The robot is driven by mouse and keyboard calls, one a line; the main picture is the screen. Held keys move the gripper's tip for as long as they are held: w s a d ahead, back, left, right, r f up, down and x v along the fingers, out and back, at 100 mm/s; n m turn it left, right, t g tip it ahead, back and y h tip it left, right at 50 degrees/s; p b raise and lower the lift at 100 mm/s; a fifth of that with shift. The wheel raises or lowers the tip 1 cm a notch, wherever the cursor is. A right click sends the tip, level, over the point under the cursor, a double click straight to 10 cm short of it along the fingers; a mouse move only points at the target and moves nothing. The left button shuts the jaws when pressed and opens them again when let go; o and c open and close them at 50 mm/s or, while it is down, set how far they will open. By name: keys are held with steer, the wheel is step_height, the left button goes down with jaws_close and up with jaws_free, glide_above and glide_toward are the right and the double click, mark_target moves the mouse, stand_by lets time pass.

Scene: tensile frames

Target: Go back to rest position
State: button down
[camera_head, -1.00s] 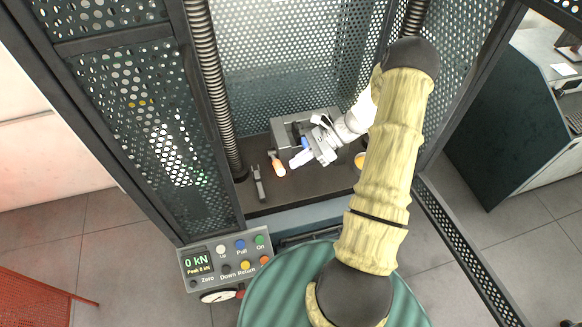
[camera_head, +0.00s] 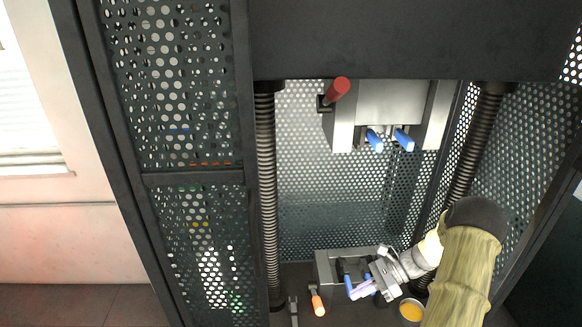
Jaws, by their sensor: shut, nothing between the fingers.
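My gripper (camera_head: 358,293) is low in the test frame, at the end of my arm that comes in from the right. Its pale fingers point left and are closed with nothing seen between them. It is in front of the grey lower fixture (camera_head: 326,268), which has blue parts partly hidden behind my gripper. I cannot tell whether they touch.
A grey upper fixture (camera_head: 388,104) with blue handles and a red handle (camera_head: 338,90) hangs above. On the deck are an orange-tipped cylinder (camera_head: 317,302), a grey tool (camera_head: 293,312) and a yellow-filled dish (camera_head: 411,311). Perforated panels and ribbed columns (camera_head: 266,190) enclose the space.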

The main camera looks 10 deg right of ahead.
steer(key=s+a+r+n+t+h+b, duration=0.2)
steer(key=s+a+r+n+h+b, duration=0.3)
steer(key=n, duration=1.5)
steer(key=s+a+r+h, duration=0.5)
steer(key=s+a+h, duration=0.1)
steer(key=s+a, duration=0.1)
steer(key=shift+s+a+r+t+h, duration=0.3)
steer(key=shift+a+r+h, duration=0.1)
steer(key=shift+a, duration=0.25)
steer(key=shift+w, duration=0.1)
